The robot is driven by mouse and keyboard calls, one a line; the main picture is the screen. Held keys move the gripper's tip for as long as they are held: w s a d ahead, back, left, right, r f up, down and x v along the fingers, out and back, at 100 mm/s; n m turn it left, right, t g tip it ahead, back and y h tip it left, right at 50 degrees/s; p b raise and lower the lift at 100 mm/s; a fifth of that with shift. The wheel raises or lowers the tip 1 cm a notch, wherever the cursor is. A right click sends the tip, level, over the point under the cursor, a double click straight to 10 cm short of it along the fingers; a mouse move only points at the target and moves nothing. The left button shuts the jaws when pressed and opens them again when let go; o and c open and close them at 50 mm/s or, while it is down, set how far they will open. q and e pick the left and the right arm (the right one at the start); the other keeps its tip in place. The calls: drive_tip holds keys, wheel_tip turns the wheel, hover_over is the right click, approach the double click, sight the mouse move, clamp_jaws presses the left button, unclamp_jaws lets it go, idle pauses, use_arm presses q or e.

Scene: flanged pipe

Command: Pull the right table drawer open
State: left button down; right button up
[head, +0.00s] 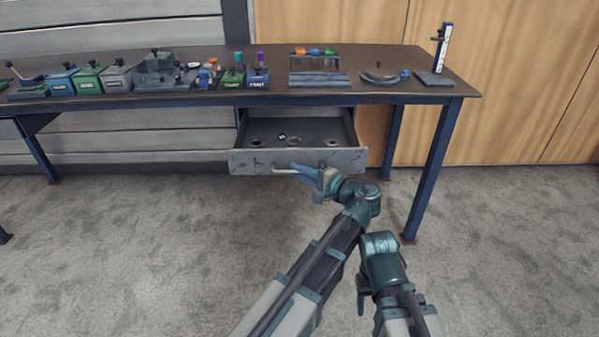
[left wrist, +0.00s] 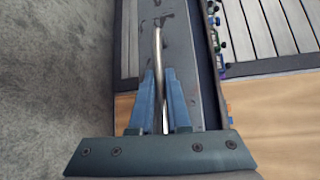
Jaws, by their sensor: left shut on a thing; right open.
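The right table drawer (head: 258,161) is pulled out from under the dark table (head: 400,92), and its inside shows. A metal bar handle (head: 284,171) runs across its grey, scuffed front. My left gripper (head: 300,170) is shut on the handle near its right part. In the left wrist view the handle (left wrist: 158,60) runs between the two blue fingers of my left gripper (left wrist: 160,88), in front of the drawer front (left wrist: 180,40). My right gripper (head: 361,295) is low in the head view, below the table's right end and away from the drawer; its fingers are mostly hidden.
Small ring-shaped parts (head: 294,141) lie in the drawer. The tabletop holds several coloured boxes (head: 88,80), a rack (head: 315,62) and an upright gauge (head: 441,50). A blue table leg (head: 433,165) stands right of the drawer. The carpet in front is clear.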

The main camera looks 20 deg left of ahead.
use_arm(q)
drive_tip(key=shift+s+d, duration=0.1)
drive_tip(key=shift+s, duration=0.2)
use_arm(e)
drive_tip(key=shift+s+d, duration=0.1)
drive_tip(key=shift+s, duration=0.25)
use_arm(q)
drive_tip(key=c, duration=0.9)
unclamp_jaws()
